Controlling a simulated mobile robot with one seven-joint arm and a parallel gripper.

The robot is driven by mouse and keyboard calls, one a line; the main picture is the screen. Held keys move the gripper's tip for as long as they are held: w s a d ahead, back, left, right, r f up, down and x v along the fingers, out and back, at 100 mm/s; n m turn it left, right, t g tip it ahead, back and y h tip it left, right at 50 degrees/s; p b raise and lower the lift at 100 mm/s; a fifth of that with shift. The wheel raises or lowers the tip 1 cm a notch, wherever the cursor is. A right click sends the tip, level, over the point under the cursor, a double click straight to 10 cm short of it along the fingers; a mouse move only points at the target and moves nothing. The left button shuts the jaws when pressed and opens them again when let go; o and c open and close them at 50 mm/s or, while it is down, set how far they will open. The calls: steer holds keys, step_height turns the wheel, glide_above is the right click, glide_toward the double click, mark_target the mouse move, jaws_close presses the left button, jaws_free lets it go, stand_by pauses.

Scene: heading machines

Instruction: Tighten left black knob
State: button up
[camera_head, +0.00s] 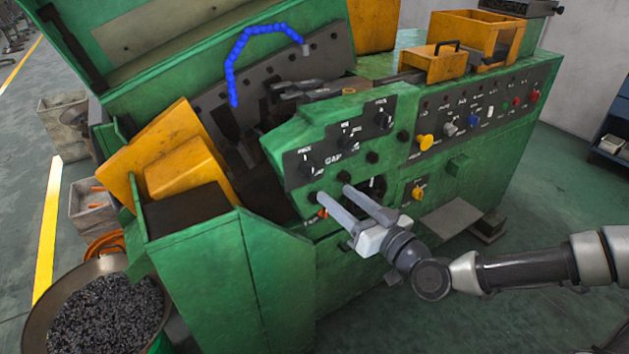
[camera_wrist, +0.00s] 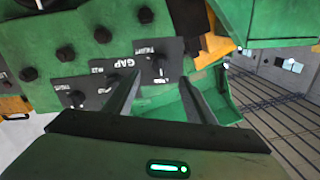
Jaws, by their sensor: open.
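The green machine's front has a sloped panel (camera_head: 333,150) marked GAP, with black knobs on dark plates. The left black knob (camera_head: 306,171) is at the panel's left end. In the wrist view, where the panel appears upside down, this knob (camera_wrist: 158,66) is at the right, beyond the gap between my fingertips. My gripper (camera_head: 332,193) is open and empty, its two fingers pointing at the panel below and right of the left knob in the head view. The fingers also show in the wrist view (camera_wrist: 158,82). I cannot tell whether they touch anything.
Other knobs (camera_head: 347,143) and a row of round black bolts (camera_head: 372,157) are close by on the panel. A yellow knob (camera_head: 425,142) is further right.

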mark_target(313, 175)
steer(key=x, duration=1)
steer(key=c, duration=1)
